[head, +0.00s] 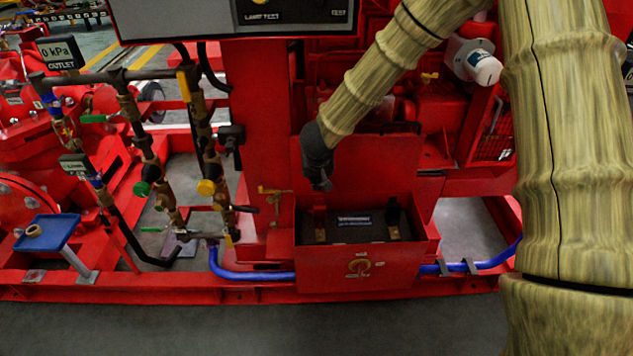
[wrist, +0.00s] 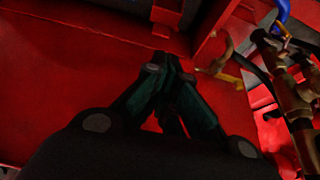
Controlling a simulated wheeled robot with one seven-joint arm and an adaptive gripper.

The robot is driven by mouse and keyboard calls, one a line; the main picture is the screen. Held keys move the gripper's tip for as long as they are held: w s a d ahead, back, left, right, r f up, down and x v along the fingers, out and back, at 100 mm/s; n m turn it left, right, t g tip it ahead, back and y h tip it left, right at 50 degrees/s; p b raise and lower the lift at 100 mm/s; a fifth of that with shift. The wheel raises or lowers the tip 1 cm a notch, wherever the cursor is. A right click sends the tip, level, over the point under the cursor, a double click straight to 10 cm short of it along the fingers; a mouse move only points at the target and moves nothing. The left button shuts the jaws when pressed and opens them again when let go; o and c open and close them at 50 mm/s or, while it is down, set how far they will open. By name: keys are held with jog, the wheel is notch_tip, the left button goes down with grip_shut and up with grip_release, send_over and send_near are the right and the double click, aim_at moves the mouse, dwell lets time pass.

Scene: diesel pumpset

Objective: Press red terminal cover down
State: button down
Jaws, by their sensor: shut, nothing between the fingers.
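The battery box (head: 310,278) is red and open at the top, with its red lid (head: 385,165) standing up behind it. Inside it sits a black battery (head: 355,232). A dark red cover (head: 320,212) stands upright at the battery's left terminal, above a brass-coloured piece. A black cover (head: 393,210) stands at the right terminal. My gripper (head: 322,186) is shut and empty, pointing down just above the red cover, seemingly apart from it. In the wrist view my gripper (wrist: 162,62) shows its fingertips together; I cannot clearly make out the red cover there.
A brass lever (head: 272,190) is left of the box and also shows in the wrist view (wrist: 222,70). Pipes with valves (head: 205,187) stand farther left. A control panel (head: 290,15) hangs above. A blue hose (head: 250,274) runs along the red base frame.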

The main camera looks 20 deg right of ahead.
jog(key=a+b+x, duration=0.1)
jog(key=b+x, duration=0.1)
jog(key=x, duration=0.5)
jog(key=shift+d+f+b, duration=0.2)
jog(key=shift+d+b, duration=0.1)
jog(key=shift+d, duration=0.25)
jog(key=shift+w, duration=0.1)
jog(key=shift+a, duration=0.1)
jog(key=shift+a, duration=0.1)
